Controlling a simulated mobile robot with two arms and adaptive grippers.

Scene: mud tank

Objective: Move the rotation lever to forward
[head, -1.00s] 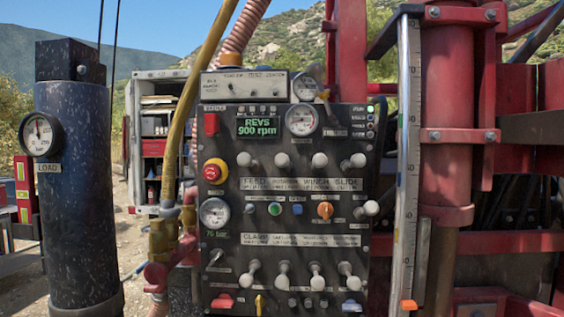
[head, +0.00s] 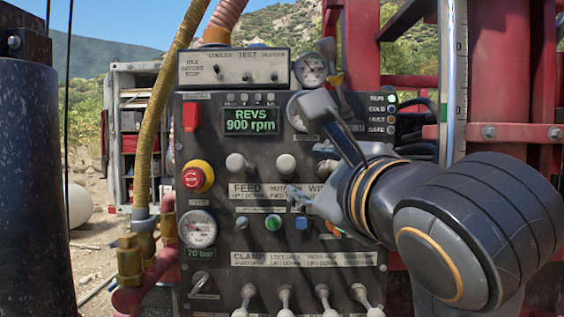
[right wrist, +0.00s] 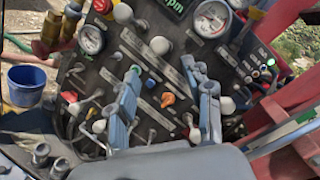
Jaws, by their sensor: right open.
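The rotation lever (head: 286,166) is the white-knobbed lever second from the left in the panel's upper row, above the "ROTATION" label, which is partly covered. Its knob (right wrist: 160,45) also shows in the right wrist view, just beyond the gap between my fingertips. My right gripper (head: 298,199) is open and empty in front of the panel, slightly below and right of that knob. In the right wrist view its two fingers (right wrist: 160,69) are spread wide, with no visible contact on the lever. My left gripper is not in view.
The feed lever (head: 238,164) stands close left of the rotation lever. The winch lever side is partly hidden by my right arm. A red stop button (head: 195,177), a green button (head: 273,222) and a lower lever row (head: 284,295) are nearby. A blue bucket (right wrist: 25,85) stands left.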

